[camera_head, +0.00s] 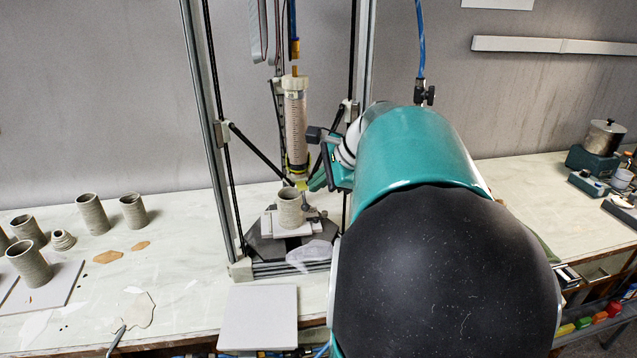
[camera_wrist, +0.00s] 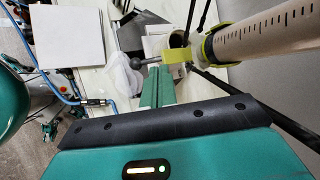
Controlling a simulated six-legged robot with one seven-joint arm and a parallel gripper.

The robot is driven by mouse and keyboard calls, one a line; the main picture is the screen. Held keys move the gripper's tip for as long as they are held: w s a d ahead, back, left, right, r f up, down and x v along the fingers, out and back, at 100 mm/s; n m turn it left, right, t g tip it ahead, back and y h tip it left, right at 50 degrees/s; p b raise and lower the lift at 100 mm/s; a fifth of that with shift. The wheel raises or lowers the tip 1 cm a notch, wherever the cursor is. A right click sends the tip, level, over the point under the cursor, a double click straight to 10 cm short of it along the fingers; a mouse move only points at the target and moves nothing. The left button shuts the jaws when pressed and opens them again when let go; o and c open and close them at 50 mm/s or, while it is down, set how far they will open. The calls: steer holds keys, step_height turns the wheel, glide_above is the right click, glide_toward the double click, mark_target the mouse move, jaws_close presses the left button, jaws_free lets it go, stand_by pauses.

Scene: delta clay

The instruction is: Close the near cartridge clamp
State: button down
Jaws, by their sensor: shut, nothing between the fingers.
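In the wrist view the cartridge (camera_wrist: 268,34) enters from the right. A yellow-green clamp band (camera_wrist: 207,48) circles its lower end. A yellow block (camera_wrist: 177,56) lies beside the band, with a grey ball-ended rod (camera_wrist: 141,62) to its left. I cannot tell whether the clamp is open or closed. My gripper (camera_wrist: 158,72) is shut and empty, its green fingertips right at the yellow block; contact is unclear. In the head view my gripper (camera_head: 318,182) is just right of the cartridge's lower end, partly hidden by my arm.
A clay cup (camera_head: 290,208) stands on the print bed below the cartridge. Black rods and metal uprights (camera_head: 208,130) surround it. A white square board (camera_head: 258,317) lies in front. Several clay cylinders (camera_head: 92,212) stand on the left. A pot (camera_head: 604,138) stands far right.

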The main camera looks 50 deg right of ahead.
steer(key=shift+r, duration=0.65)
steer(key=v, duration=1.3)
steer(key=shift+s+r, duration=0.25)
steer(key=shift+s, duration=0.05)
